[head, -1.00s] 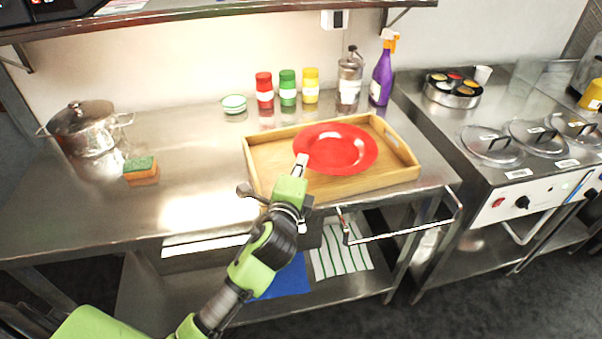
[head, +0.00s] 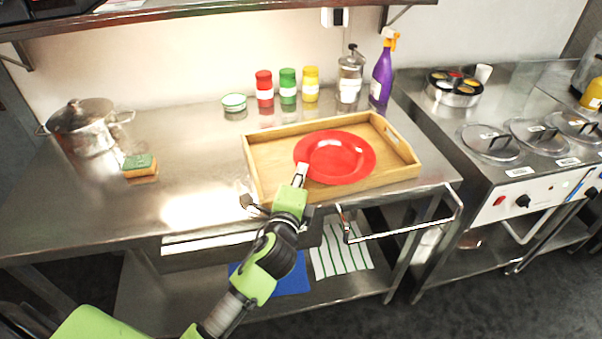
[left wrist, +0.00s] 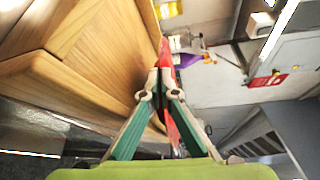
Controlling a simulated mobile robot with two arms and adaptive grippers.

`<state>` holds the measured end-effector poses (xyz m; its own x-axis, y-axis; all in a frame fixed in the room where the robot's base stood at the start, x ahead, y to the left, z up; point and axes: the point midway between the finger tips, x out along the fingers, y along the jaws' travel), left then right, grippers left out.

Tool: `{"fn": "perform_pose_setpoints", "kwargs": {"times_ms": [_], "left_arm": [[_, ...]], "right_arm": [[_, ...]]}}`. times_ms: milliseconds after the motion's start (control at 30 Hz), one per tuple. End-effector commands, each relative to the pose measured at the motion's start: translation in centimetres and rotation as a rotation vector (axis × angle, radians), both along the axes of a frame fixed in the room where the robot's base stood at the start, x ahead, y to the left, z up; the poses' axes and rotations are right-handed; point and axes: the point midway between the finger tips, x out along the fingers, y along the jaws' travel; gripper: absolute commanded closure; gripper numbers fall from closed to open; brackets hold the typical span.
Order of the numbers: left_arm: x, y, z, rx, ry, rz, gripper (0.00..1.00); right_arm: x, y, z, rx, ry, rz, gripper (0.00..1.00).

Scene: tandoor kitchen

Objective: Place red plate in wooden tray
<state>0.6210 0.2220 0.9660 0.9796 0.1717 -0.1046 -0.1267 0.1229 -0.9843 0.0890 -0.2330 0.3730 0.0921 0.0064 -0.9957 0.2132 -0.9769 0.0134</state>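The red plate (head: 345,160) is over the wooden tray (head: 262,150), within its outline in the head view and roughly level. I cannot tell whether it touches the tray floor. My left gripper (head: 301,174) is at the plate's near left rim, above the tray's front side. In the left wrist view the gripper's fingers (left wrist: 161,88) close on the plate, which shows edge-on as a thin red strip (left wrist: 165,52). The tray's wood (left wrist: 95,45) lies to the left there. My right gripper is not in view.
Red, green and yellow shakers (head: 288,88), a small bowl (head: 234,102), a metal dispenser (head: 350,75) and a purple spray bottle (head: 382,75) stand behind the tray. A pot (head: 85,128) and a sponge (head: 140,167) are left. The counter between is clear.

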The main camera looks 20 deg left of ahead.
Motion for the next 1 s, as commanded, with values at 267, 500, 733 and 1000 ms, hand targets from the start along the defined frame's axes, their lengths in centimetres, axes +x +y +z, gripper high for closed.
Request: {"fn": "perform_pose_setpoints", "kwargs": {"times_ms": [267,500,733,1000], "left_arm": [[-0.3,-0.1,-1.3,-0.004,0.027,0.002,0.89],[-0.3,-0.1,0.4,-0.006,0.027,0.000,0.89],[-5.0,-1.0,0.5,-0.005,0.022,-0.002,0.89],[-10.1,-1.9,1.4,-0.005,0.017,0.000,0.89]], "right_arm": [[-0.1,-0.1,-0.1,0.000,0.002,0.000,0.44],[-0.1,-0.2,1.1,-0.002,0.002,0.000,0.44],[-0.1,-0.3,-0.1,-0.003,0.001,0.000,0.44],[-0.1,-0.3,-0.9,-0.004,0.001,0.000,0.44]]}}
